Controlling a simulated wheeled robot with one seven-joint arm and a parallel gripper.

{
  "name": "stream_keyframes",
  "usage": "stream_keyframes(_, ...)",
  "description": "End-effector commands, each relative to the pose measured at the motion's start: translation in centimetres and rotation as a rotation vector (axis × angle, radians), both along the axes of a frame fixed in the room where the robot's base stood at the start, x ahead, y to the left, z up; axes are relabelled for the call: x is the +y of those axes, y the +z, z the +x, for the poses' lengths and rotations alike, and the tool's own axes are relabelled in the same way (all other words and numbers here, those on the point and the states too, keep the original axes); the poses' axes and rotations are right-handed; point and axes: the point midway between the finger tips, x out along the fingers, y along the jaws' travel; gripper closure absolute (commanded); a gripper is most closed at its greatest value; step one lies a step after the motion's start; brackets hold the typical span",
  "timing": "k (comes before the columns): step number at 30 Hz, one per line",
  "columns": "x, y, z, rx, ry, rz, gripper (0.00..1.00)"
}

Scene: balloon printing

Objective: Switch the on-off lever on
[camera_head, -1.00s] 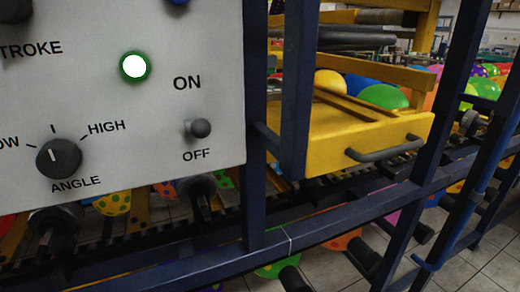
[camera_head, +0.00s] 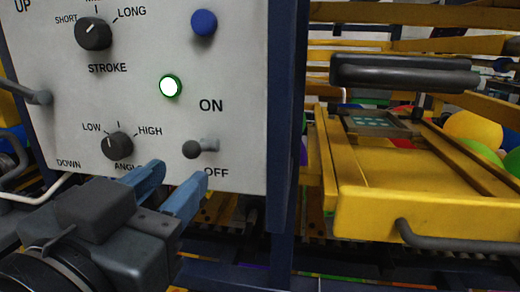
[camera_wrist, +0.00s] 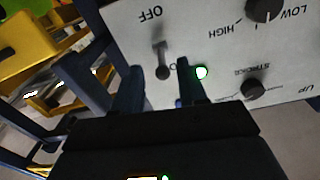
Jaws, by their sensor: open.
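The on-off lever (camera_head: 198,148) is a short grey stick with a dark ball knob on the white control panel (camera_head: 235,140). It stands between the ON label above and the OFF label below. My gripper (camera_head: 172,182) is open and empty, with its blue fingers just below and left of the knob in the head view. In the wrist view the lever (camera_wrist: 162,62) points down the picture, its knob lying between the lines of the two fingertips (camera_wrist: 160,82). Contact cannot be told. One finger partly hides the ON label there.
A lit green-rimmed button (camera_head: 171,86), a blue button (camera_head: 204,22), the angle knob (camera_head: 117,146) and the stroke knob (camera_head: 94,33) share the panel. A dark blue frame post (camera_head: 282,120) stands right of it, then a yellow tray (camera_head: 390,205) with a handle.

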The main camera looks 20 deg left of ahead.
Motion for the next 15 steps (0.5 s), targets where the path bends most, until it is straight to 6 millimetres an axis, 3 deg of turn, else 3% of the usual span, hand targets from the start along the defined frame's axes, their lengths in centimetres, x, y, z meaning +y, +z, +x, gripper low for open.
stream_keyframes(6, 1.0, 1.5, -0.6, 0.018, -0.010, 0.039, 0.58)
stream_keyframes(15, 1.6, 1.6, 3.6, 0.018, -0.012, 0.038, 0.58)
